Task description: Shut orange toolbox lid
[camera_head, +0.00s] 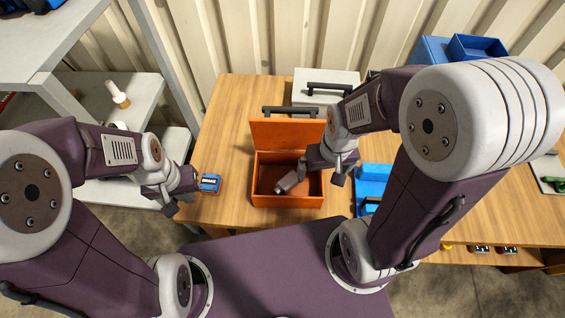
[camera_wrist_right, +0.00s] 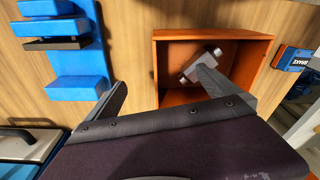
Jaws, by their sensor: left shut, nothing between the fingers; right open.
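The orange toolbox (camera_head: 288,201) stands on the wooden table with its lid (camera_head: 287,131) raised upright at the back; a black handle shows at the lid's top. A grey object lies inside (camera_head: 287,183). The open box also shows in the right wrist view (camera_wrist_right: 262,37), with the lid not clearly seen there. My right gripper (camera_head: 322,172) is open at the box's right side, near its rim; its fingers (camera_wrist_right: 163,90) hold nothing. My left gripper (camera_head: 174,208) is shut and empty, left of the box near the table's left edge.
A small blue labelled box (camera_head: 210,183) sits between my left gripper and the toolbox. A blue item (camera_head: 374,172) lies right of the toolbox. A pale case (camera_head: 335,77) with a black handle stands behind. Grey shelves (camera_head: 147,95) are at left.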

